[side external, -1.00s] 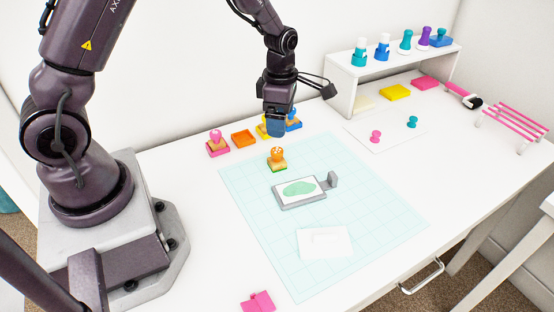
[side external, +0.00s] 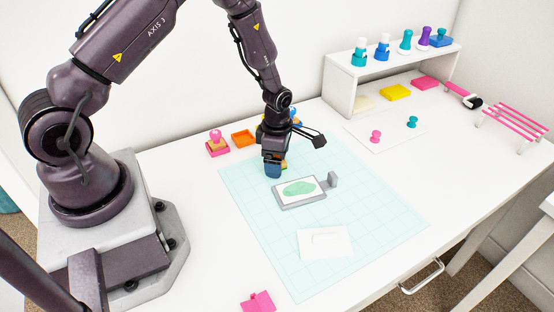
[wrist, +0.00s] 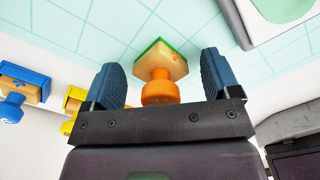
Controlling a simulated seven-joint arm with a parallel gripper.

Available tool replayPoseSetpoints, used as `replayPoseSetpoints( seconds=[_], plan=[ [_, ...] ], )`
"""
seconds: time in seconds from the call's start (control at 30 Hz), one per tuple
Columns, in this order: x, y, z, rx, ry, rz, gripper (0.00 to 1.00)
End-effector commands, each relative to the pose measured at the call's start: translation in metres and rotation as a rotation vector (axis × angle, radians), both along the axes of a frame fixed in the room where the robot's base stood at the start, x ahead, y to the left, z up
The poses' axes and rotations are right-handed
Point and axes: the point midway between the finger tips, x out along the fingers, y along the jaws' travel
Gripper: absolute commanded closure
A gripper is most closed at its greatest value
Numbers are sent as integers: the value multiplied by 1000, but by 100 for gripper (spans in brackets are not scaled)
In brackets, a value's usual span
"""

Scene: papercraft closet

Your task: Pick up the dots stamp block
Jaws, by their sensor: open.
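A stamp block with an orange knob, a wooden body and a green base (wrist: 160,62) sits on the cutting mat in the wrist view. No dots pattern is readable on it. My gripper (wrist: 161,75) is open, with one blue finger on each side of the stamp and visible gaps between. In the side view, my gripper (side external: 272,170) is low over the mat and hides most of the stamp (side external: 284,165). The stamp's underside is hidden.
A grey tray with a green-printed card (side external: 300,190) lies just in front. A pink stamp (side external: 217,146), an empty orange tray (side external: 243,138), a blue stamp (wrist: 20,88) and a yellow one (wrist: 74,102) stand behind. The mat's front right (side external: 385,225) is clear.

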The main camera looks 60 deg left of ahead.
Motion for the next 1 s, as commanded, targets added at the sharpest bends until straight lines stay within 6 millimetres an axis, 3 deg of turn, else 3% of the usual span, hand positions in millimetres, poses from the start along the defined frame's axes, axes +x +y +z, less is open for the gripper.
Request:
replayPoseSetpoints(
  seconds=[0.17, 0.27, 0.4, 0.43, 0.77, 1.0],
  plan=[
    [0, 0, 0, 0, -1, 0, 18],
    [0, 0, 0, 0, -1, 0, 36],
    [0, 0, 0, 1, -1, -1, 68],
    [0, 0, 0, 1, -1, -1, 70],
    [0, 0, 1, 1, -1, -1, 71],
    [1, 0, 20, 2, -3, -2, 71]
  ],
)
